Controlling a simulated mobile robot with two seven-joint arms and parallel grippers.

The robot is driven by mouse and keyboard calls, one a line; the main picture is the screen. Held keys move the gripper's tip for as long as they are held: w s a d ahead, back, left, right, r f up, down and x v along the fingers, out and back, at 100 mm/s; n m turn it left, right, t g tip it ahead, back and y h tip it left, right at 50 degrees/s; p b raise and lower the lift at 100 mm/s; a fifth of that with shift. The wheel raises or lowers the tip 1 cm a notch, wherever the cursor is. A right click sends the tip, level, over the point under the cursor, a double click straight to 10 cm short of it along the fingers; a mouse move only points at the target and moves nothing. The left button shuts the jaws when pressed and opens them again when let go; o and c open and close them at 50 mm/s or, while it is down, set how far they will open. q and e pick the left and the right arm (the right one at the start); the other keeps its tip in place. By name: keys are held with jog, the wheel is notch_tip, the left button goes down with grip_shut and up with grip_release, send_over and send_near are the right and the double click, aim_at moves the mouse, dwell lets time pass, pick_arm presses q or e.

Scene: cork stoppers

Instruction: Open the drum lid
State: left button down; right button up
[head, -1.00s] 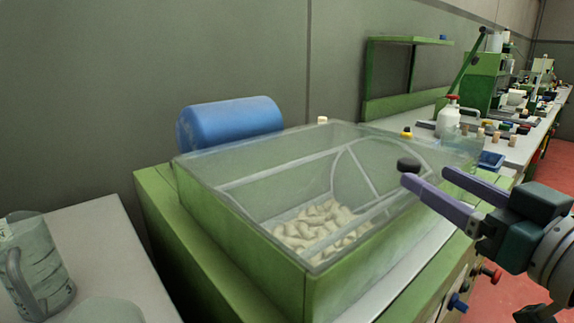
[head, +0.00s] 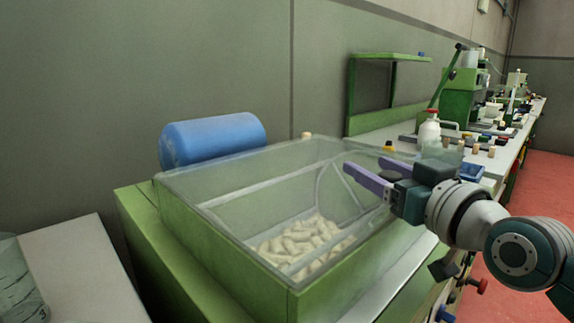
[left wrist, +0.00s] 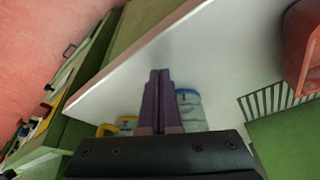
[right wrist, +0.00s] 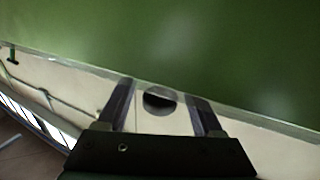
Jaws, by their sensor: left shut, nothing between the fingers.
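The drum is a green box (head: 205,240) with a clear lid (head: 235,190) on top, lying closed. Pale cork stoppers (head: 300,240) show through it. My right gripper (head: 365,164) is over the lid's right side, its two purple fingers apart. In the right wrist view, a round dark knob (right wrist: 160,100) sits between the open fingers (right wrist: 163,103), with a gap to each.
A blue cylinder (head: 213,141) lies behind the drum. A pale table (head: 85,270) with a clear jug (head: 18,285) is at the left. A bench (head: 505,150) with a white bottle (head: 429,130), corks and machines runs back at the right.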

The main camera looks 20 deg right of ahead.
grip_shut()
dwell(0.3)
dwell(0.9)
